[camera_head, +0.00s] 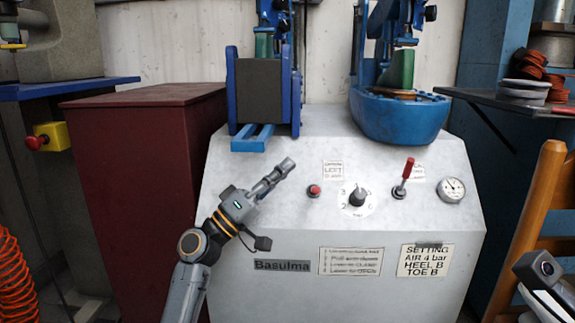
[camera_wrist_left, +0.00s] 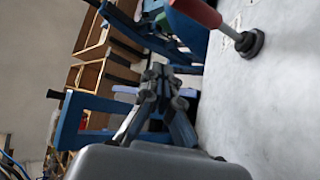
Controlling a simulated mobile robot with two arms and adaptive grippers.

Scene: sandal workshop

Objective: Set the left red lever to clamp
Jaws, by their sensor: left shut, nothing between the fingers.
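The left red lever (camera_head: 314,190) sits on the sloped grey machine panel (camera_head: 285,225), below a small label. In the head view it shows as a short red knob on a dark base, seen nearly end-on. My left gripper (camera_head: 285,167) is shut and empty, up and left of this lever and apart from it. In the left wrist view the gripper (camera_wrist_left: 160,78) is shut, and a red lever (camera_wrist_left: 198,12) on a dark round base stands out from the panel to its upper right. It is probably the left one.
A second red lever (camera_head: 405,170) points up, right of a dial knob (camera_head: 357,196); a gauge (camera_head: 452,190) is beside it. Blue clamp units (camera_head: 400,117) stand above the panel. A dark red cabinet (camera_head: 150,150) is left, a wooden chair (camera_head: 540,200) right.

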